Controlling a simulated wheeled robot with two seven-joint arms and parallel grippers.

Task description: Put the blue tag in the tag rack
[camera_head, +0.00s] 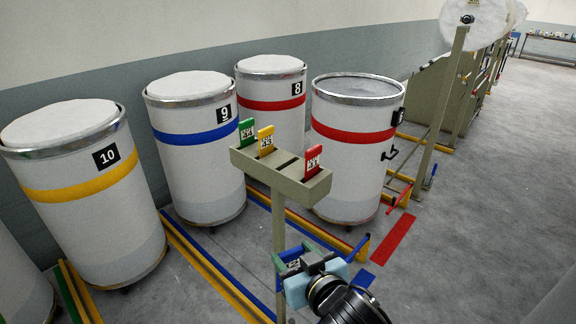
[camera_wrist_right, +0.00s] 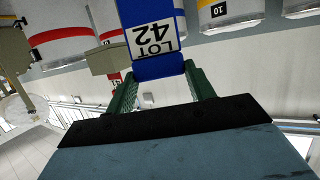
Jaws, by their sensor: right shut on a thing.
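The blue tag (camera_wrist_right: 158,65) is held between the green fingers of my right gripper (camera_wrist_right: 163,88); its white label reads LOT 42 upside down in the wrist view. In the head view the tag (camera_head: 291,254) is partly hidden by the gripper (camera_head: 287,262), low and in front of the rack. The beige tag rack (camera_head: 310,190) stands on a post, above and apart from the tag. It holds a green tag (camera_head: 247,131) at left, a yellow tag (camera_head: 266,138) beside it and a red tag (camera_head: 313,161) at right. A dark slot shows between yellow and red. My left gripper is out of view.
White drums stand behind the rack: one with a yellow band (camera_head: 82,188), one with a blue band (camera_head: 195,134), two with red bands (camera_head: 352,133). Coloured rails (camera_head: 215,275) run along the floor. Open grey floor (camera_head: 470,240) lies to the right.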

